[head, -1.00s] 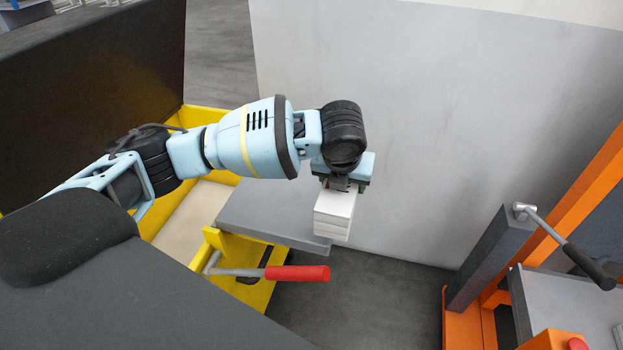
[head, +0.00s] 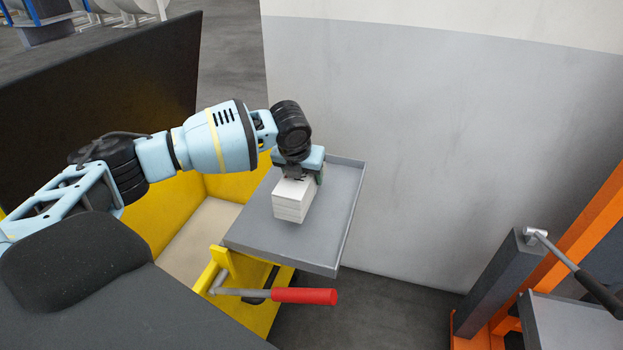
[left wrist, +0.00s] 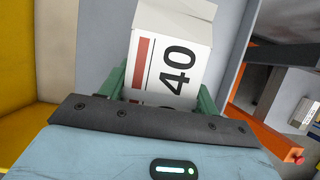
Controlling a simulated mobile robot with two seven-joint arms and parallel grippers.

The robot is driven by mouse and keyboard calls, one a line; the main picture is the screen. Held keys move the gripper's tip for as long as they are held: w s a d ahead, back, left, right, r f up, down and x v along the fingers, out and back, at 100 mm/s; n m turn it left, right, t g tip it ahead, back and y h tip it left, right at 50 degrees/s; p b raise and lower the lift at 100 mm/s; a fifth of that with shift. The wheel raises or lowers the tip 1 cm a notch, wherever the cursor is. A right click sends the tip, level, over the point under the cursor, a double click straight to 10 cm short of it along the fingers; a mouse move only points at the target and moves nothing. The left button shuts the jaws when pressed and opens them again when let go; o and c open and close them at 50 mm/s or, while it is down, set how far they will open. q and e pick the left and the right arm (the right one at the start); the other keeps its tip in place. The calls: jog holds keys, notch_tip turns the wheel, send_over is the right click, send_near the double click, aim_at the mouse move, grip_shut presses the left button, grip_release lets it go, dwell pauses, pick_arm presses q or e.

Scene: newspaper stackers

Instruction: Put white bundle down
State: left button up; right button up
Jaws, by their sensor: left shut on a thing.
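The white bundle (head: 291,203) is in my left gripper (head: 298,178), over the grey tray (head: 325,262) of the yellow stacker. I cannot tell whether its underside touches the tray. In the left wrist view the bundle (left wrist: 172,58) shows a red stripe and the black digits "40". The green fingers of the left gripper (left wrist: 165,85) are on both sides of it. My right gripper is not in view.
A lever with a red handle (head: 304,296) sticks out in front of the tray. A dark panel (head: 100,125) stands at the left and a grey-white wall (head: 430,140) behind. An orange stacker with a black-handled lever (head: 590,287) is at the right.

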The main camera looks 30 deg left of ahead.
pick_arm(q)
jog(key=shift+w+r, duration=0.1)
jog(key=shift+r, duration=0.05)
jog(key=shift+f, duration=1.7)
jog(key=o, duration=1.8)
jog(key=shift+f, duration=0.2)
jog(key=shift+c, duration=0.2)
jog(key=p+v, duration=0.1)
jog(key=v, duration=1.1)
jog(key=shift+s, duration=0.25)
jog(key=shift+d, duration=0.1)
